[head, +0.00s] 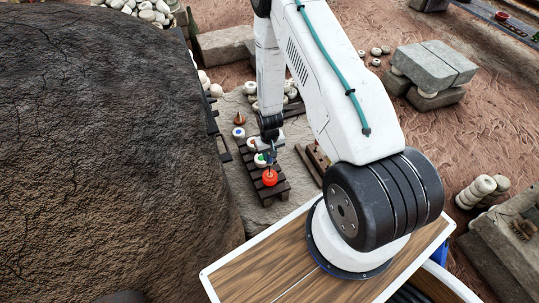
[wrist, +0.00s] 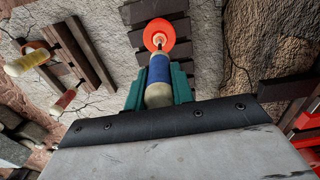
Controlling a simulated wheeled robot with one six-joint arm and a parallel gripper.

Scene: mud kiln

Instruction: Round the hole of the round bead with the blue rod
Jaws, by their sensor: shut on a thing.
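My gripper (wrist: 157,88) is shut on the blue rod (wrist: 158,70), a pale handle with a blue band and a thin tip. The rod points away from my jaws, and its tip overlaps the middle of a round red-orange bead (wrist: 167,27). How deep the tip sits in the hole cannot be told. Pale beads, one with a green mark (head: 260,159) and one with a blue mark (head: 238,132), stand farther back.
A yellow-banded rod (wrist: 27,62) and a red-banded rod (wrist: 65,99) lie by a dark wooden rack (wrist: 82,52) on the left of the wrist view. A large brown mud kiln (head: 100,150) closes off the left side. Stone blocks (head: 432,65) stand at right.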

